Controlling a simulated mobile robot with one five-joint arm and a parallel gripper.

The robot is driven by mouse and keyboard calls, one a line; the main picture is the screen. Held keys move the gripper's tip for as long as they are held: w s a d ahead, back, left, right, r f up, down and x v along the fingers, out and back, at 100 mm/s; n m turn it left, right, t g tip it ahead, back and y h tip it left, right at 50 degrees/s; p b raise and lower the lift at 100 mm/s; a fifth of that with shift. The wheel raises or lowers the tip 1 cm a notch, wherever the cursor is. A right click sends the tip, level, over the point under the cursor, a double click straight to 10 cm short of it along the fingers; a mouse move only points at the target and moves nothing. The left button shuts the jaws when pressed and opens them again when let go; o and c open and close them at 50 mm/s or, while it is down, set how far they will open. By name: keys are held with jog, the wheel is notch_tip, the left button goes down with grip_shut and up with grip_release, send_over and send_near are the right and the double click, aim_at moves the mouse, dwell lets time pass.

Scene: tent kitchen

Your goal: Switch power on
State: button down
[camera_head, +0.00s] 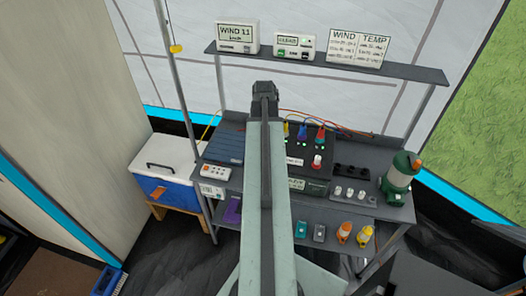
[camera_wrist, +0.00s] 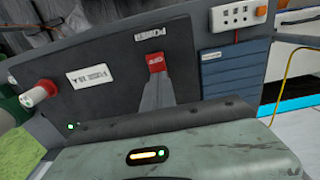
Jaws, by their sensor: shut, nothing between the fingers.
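In the wrist view a small red power switch (camera_wrist: 156,62) sits on a dark panel (camera_wrist: 115,50), below a white POWER label (camera_wrist: 150,32). Small lettering on the switch is too blurred to read. My gripper (camera_wrist: 158,78) is shut and empty, its dark tips right at the switch's edge. I cannot tell whether they touch it or stop just short. In the head view my gripper (camera_head: 264,90) reaches over the bench, and my arm hides the switch.
A red-and-white knob (camera_head: 317,160) and yellow, blue and red plugs stand beside my arm. A blue panel (camera_head: 224,145) and a white socket strip (camera_head: 216,171) lie left. A shelf (camera_head: 405,70) with displays crosses behind.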

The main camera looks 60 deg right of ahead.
notch_tip(320, 180, up, 7)
jog(key=p, duration=0.6)
jog(key=shift+f, duration=0.15)
jog(key=w+a+n, duration=0.5)
jog(key=w+a, duration=1.3)
jog(key=a, duration=0.1)
jog(key=w+a+n, duration=0.2)
jog(key=a+n, duration=0.2)
jog(key=a, duration=1.1)
jog(key=w+a+f+n, duration=0.1)
jog(key=a+n, duration=0.4)
jog(key=a, duration=1.1)
jog(key=shift+w+b, duration=0.35)
jog(key=shift+b, duration=0.1)
jog(key=shift+d, duration=0.1)
